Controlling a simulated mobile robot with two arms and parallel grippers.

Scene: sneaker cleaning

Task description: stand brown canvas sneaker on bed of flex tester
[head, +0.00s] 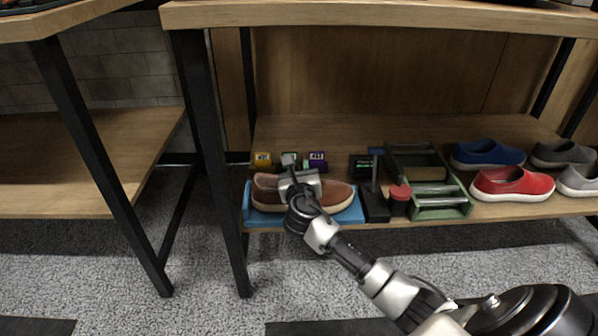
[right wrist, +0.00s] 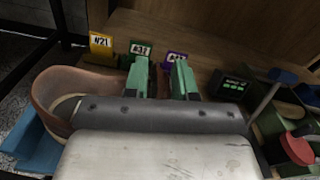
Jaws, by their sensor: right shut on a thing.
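The brown canvas sneaker (head: 337,194) is at the blue bed (head: 249,214) of the flex tester on the lower shelf, heel to the left and toe to the right. My right gripper (head: 297,178) is over the middle of the sneaker and shut on it. In the right wrist view the sneaker's heel collar (right wrist: 52,92) shows at the left, and the green fingertips (right wrist: 160,80) reach past the gripper body. The blue bed (right wrist: 38,150) shows below the heel. The gripper hides the sneaker's middle and whether its sole rests fully on the bed. My left gripper is not in view.
Yellow (head: 262,160) and purple (head: 316,161) numbered tags stand behind the sneaker. A black post stand (head: 374,203), a red-topped part (head: 400,192) and a green frame (head: 441,212) stand right of it. Blue (head: 487,154) and red (head: 512,183) shoes lie farther right. The upper shelf (head: 380,14) overhangs.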

